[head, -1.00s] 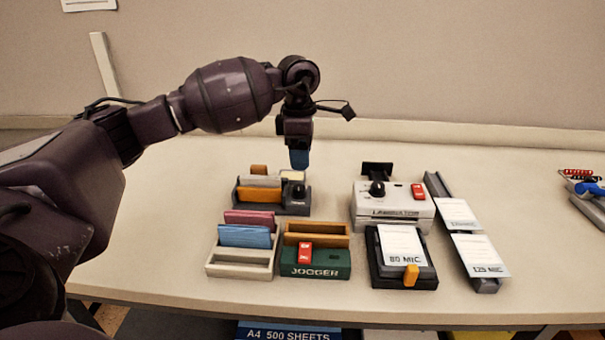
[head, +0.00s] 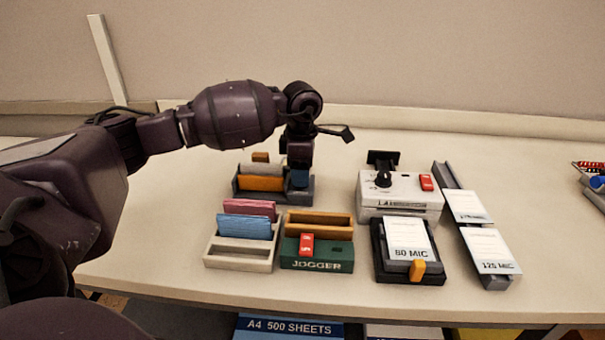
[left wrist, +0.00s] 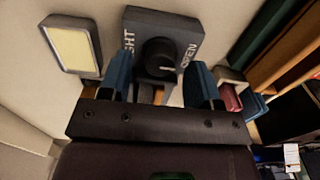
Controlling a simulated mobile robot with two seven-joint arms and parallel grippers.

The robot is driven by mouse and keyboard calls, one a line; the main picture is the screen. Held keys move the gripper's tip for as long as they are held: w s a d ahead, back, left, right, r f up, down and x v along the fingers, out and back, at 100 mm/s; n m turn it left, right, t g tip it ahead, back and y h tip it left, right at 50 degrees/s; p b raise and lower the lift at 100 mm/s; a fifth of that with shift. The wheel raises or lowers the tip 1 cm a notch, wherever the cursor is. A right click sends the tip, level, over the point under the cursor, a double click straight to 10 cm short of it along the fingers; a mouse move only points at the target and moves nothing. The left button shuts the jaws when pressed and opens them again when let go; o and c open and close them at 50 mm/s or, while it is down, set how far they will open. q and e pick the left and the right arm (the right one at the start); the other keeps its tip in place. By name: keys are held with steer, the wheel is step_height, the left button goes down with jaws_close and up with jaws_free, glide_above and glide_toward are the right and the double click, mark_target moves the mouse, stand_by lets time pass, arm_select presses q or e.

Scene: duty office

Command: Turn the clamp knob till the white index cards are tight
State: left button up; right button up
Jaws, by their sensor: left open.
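The dark grey card clamp (head: 242,196) stands at the back left of the table. Pale cards (head: 262,169) stand in it behind an orange block (head: 261,183). My left gripper (head: 299,180) is at the clamp's right end and hides the knob in the head view. In the left wrist view the black clamp knob (left wrist: 158,54) sits between the two blue fingers of the open left gripper (left wrist: 161,66). A gap shows on each side of it. The knob's white mark points towards the printed OPEN. My right gripper is out of view.
In front stand a pale tray (head: 242,264) with pink and blue cards and a green jogger (head: 318,262). A white laminator (head: 400,195) and a black 80 MIC holder (head: 410,267) stand to the right. A yellow-faced panel (left wrist: 70,48) lies beside the clamp.

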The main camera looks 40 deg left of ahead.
arm_select(q)
steer(key=shift+f, duration=0.45)
steer(key=c, duration=0.9)
steer(key=shift+f+m, duration=0.1)
steer(key=shift+m, duration=0.4)
steer(key=shift+f+m+b, duration=0.1)
steer(key=shift+m+b, duration=0.5)
steer(key=shift+m, duration=1)
steer(key=shift+m+b, duration=0.3)
steer(key=shift+r, duration=0.2)
